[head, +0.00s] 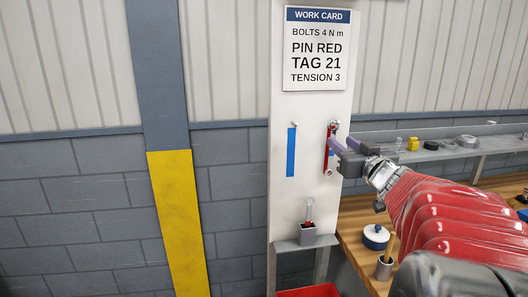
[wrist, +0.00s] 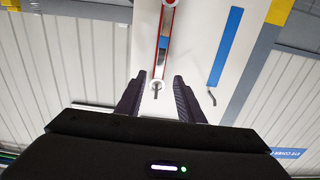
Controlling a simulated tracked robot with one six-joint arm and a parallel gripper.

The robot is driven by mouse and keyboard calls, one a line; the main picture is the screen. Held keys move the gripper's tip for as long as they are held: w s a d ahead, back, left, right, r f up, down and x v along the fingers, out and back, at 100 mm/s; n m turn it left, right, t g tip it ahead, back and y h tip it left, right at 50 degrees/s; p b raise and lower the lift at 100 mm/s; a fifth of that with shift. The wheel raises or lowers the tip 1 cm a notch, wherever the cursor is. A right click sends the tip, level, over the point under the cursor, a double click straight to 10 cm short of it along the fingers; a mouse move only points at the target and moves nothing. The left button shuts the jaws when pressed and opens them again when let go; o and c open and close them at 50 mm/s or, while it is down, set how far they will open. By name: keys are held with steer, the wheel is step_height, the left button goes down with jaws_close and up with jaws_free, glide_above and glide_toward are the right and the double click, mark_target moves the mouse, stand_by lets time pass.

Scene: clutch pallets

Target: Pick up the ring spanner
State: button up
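My gripper (head: 333,145) is open in front of the spanner's upper end. In the wrist view the fingers of my gripper (wrist: 159,78) stand apart on either side of the ring end, with no visible grip on it. In the head view the fingers hide part of the spanner.
A blue strip (head: 291,152) with an empty peg is left of the spanner. A small dark holder (head: 307,234) with a red-handled tool is below. A grey shelf (head: 440,130) with small parts and a wooden bench (head: 352,222) are at right. A work card (head: 317,50) hangs above.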

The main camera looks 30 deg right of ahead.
mark_target(333, 136)
steer(key=shift+x, duration=2.6)
steer(key=shift+d, duration=0.1)
steer(key=shift+c, duration=0.7)
jaws_close()
